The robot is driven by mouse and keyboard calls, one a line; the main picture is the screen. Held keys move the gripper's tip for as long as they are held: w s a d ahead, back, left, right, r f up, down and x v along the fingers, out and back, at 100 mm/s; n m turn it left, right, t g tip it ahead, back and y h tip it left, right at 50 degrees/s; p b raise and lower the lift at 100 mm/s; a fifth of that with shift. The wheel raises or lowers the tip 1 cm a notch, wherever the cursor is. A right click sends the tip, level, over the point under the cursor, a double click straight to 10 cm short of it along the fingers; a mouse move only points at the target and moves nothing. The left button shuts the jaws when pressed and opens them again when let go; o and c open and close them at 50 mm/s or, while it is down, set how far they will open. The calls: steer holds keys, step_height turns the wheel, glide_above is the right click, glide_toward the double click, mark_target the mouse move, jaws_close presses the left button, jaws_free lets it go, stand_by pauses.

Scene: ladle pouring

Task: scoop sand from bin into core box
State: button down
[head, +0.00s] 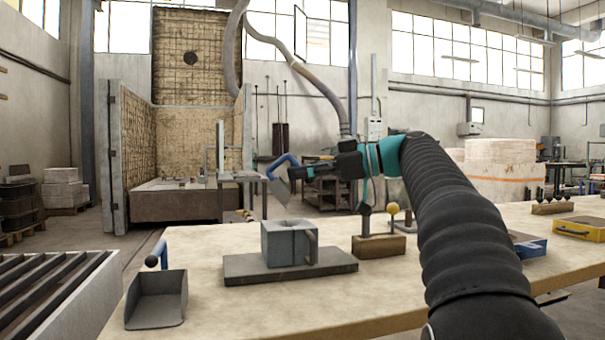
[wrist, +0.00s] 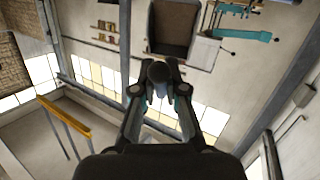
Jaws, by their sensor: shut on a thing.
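My gripper (head: 298,173) is shut on the blue handle of a grey scoop (head: 279,190), held in the air above the table, behind and above the core box. In the wrist view the scoop's pan (wrist: 174,50) shows beyond my fingertips (wrist: 160,88), with a brownish inside; I cannot tell whether that is sand. The grey core box (head: 283,245), with an opening in its top and a handle on its right side, stands on a dark plate (head: 245,270). No sand bin can be made out for certain.
A second grey scoop (head: 157,300) with a blue handle lies at the table's left end. A wooden block (head: 379,247) with ball-topped tools stands right of the core box. A blue box (head: 530,246) and a yellow box (head: 580,230) sit further right. A slatted grate (head: 50,300) is at left.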

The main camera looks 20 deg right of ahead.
steer(key=shift+s+d+f+y+b, duration=0.1)
steer(key=shift+d+f+y+b, duration=0.25)
steer(key=shift+b, duration=0.7)
steer(key=shift+s+d+t+y, duration=0.1)
steer(key=shift+d+t+y, duration=0.1)
steer(key=shift+t+y, duration=0.35)
steer(key=shift+d+f+y, duration=0.15)
steer(key=shift+d+y, duration=0.1)
steer(key=shift+y, duration=0.15)
